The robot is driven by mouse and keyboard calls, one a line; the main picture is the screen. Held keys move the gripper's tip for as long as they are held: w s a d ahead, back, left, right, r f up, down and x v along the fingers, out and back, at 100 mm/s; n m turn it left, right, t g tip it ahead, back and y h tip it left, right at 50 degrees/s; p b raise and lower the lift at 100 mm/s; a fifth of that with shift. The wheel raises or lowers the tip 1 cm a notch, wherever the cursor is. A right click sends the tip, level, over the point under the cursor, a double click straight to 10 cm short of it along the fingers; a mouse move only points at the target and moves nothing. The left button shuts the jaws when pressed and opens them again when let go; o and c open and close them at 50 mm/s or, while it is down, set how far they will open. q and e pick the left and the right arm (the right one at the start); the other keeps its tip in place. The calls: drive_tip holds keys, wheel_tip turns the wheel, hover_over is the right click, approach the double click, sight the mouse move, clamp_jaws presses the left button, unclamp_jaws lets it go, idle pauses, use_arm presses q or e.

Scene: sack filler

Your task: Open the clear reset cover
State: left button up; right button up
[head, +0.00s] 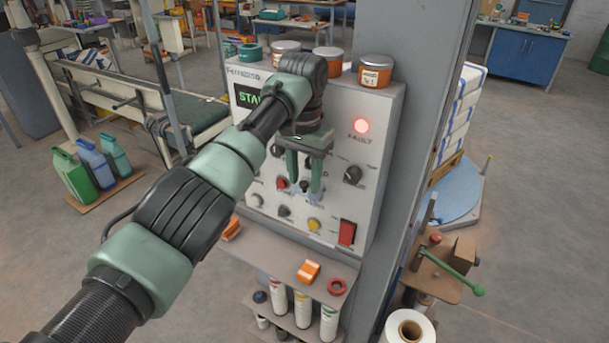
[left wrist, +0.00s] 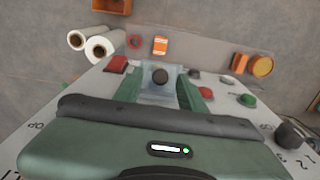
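The clear reset cover (left wrist: 148,94) is a small see-through box on the control panel, with a dark round button (left wrist: 160,77) showing inside it in the left wrist view. The cover looks down over the button. My left gripper (head: 304,190) is in front of the panel, its two green fingers apart. In the left wrist view, the fingertips of my left gripper (left wrist: 160,88) stand on either side of the cover; I cannot tell whether they touch it. In the head view, the fingers largely hide the cover. My right gripper is not in view.
A red rocker switch (head: 347,232), a yellow button (head: 314,225) and a dark knob (head: 352,175) surround the spot. The red fault lamp (head: 361,126) glows. Tins stand on the panel box, including an orange one (head: 375,72). A grey column (head: 430,100) rises beside it.

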sight(305, 182)
use_arm(q)
wheel_tip(305, 182, up, 6)
drive_tip(key=shift+r+b, duration=0.25)
drive_tip(key=shift+b, duration=0.25)
drive_tip(key=shift+s+r, duration=0.15)
drive_tip(key=shift+r, duration=0.55)
drive_tip(key=shift+f, duration=0.15)
